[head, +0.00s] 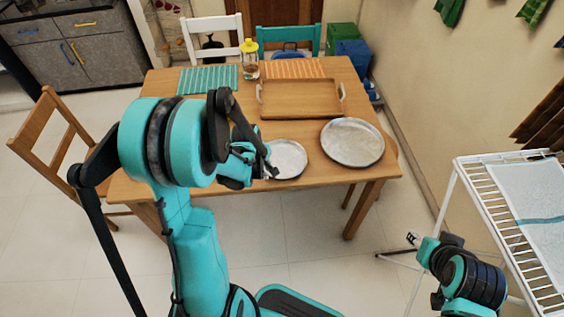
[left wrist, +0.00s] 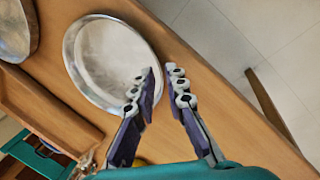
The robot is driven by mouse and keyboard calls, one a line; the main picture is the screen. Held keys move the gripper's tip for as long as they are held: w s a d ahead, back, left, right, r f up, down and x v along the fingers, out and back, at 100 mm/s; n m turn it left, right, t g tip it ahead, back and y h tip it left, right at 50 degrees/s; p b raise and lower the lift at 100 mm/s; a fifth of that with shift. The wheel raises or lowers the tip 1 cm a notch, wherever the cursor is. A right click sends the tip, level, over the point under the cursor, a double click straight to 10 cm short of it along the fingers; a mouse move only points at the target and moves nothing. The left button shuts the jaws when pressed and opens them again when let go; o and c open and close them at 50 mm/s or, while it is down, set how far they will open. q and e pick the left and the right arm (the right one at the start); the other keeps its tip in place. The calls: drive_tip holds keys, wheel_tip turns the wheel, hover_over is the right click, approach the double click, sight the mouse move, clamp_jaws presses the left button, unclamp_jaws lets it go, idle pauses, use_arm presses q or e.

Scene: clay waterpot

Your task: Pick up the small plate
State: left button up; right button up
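The small plate (head: 290,160) is round and silvery and lies on the wooden table near its front edge. It also shows in the left wrist view (left wrist: 105,55). My left gripper (head: 268,170) is at the plate's left side in the head view. In the left wrist view the left gripper (left wrist: 163,72) is open and empty, one fingertip overlapping the plate's rim and the other over bare table just outside it. Whether a finger touches the plate cannot be told. My right arm (head: 465,275) shows at the lower right; its fingers are not clear.
A larger metal plate (head: 352,142) lies right of the small one. A wooden tray (head: 300,99) with handles is behind, with a yellow-topped jar (head: 250,60) and striped mats (head: 207,80) farther back. A white wire rack (head: 480,185) stands at the right.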

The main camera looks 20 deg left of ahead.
sight(270, 176)
use_arm(q)
drive_tip(key=b+x, duration=0.2)
drive_tip(key=x, duration=0.2)
drive_tip(key=shift+w+d+f, duration=0.1)
drive_tip(key=shift+w, duration=0.05)
clamp_jaws()
drive_tip(key=shift+r, duration=0.25)
